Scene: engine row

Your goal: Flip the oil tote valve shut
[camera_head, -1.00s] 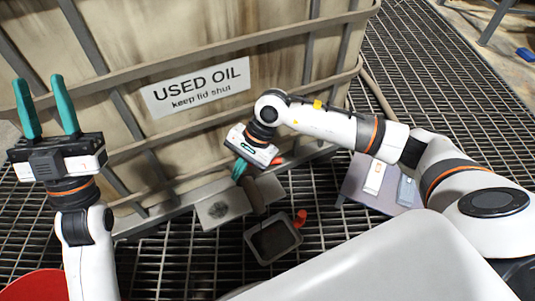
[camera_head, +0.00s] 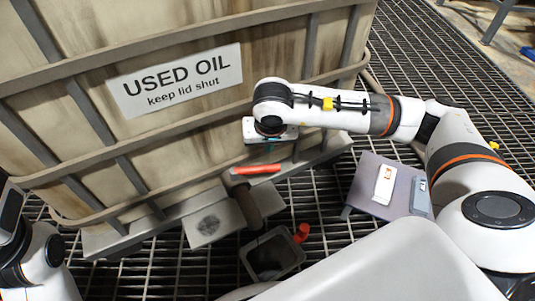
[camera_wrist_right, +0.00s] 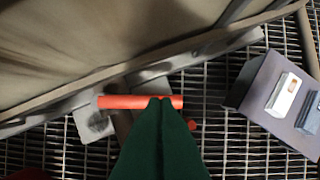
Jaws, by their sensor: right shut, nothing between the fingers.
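The used oil tote (camera_head: 120,130) stands at the left and back, with a white label. Its valve has a red lever (camera_head: 256,169), lying roughly sideways in the picture, crosswise to the dark outlet spout (camera_head: 250,205). The lever also shows in the right wrist view (camera_wrist_right: 122,102). My right gripper (camera_wrist_right: 162,100) is shut and empty, its green fingertips overlapping the lever's right half in that view; I cannot tell whether they touch. In the head view its fingers are mostly hidden under the wrist. Only part of my left gripper (camera_head: 10,212) shows at the left edge, fingers out of sight.
A dark open pan (camera_head: 272,256) stands under the spout, with a red piece (camera_head: 301,233) at its rim. A hose runs beside the tote.

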